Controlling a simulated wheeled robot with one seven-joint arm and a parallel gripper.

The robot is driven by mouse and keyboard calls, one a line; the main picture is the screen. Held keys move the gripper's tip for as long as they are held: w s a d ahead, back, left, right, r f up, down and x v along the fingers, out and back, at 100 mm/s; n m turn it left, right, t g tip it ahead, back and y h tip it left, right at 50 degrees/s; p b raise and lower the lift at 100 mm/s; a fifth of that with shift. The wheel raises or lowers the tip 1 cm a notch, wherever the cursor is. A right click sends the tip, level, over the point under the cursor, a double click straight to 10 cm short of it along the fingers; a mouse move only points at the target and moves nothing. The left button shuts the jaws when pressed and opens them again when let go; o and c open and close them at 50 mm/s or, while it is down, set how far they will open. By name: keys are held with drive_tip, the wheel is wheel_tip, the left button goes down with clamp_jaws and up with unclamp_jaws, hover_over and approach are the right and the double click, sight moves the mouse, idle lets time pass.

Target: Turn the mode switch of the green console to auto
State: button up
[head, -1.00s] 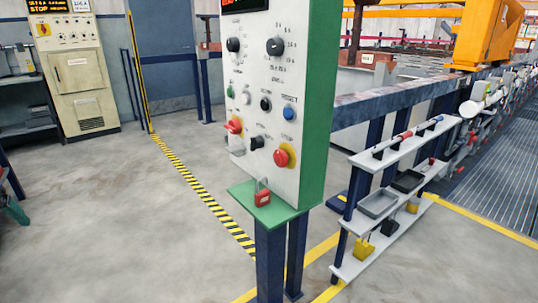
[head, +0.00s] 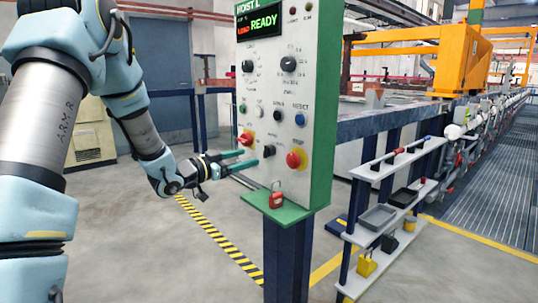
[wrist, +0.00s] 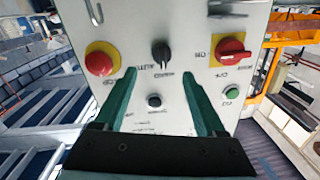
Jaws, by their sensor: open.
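The green console (head: 320,120) stands right of centre in the head view, its pale panel facing left, under a display reading "READY". The mode switch looks to be the small black knob (head: 269,150) between a red-on-yellow rotary switch (head: 246,139) and a red mushroom button (head: 294,159). In the wrist view, where labels appear upside down, this knob (wrist: 160,52) stands roughly upright; its exact setting is unclear. My gripper (head: 250,158) is open and empty at the panel's lower left. In the wrist view its green fingers (wrist: 160,76) straddle the line to the knob, apparently short of it.
A small black button (wrist: 153,100) and a green button (wrist: 232,91) are close by on the panel. A shelf rack (head: 385,215) with trays stands right of the console. The floor at left is open.

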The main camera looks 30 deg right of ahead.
sight(264, 152)
drive_tip(key=p+x, duration=0.1)
drive_tip(key=x, duration=0.7)
drive_tip(key=shift+w, duration=0.1)
clamp_jaws()
idle(0.4)
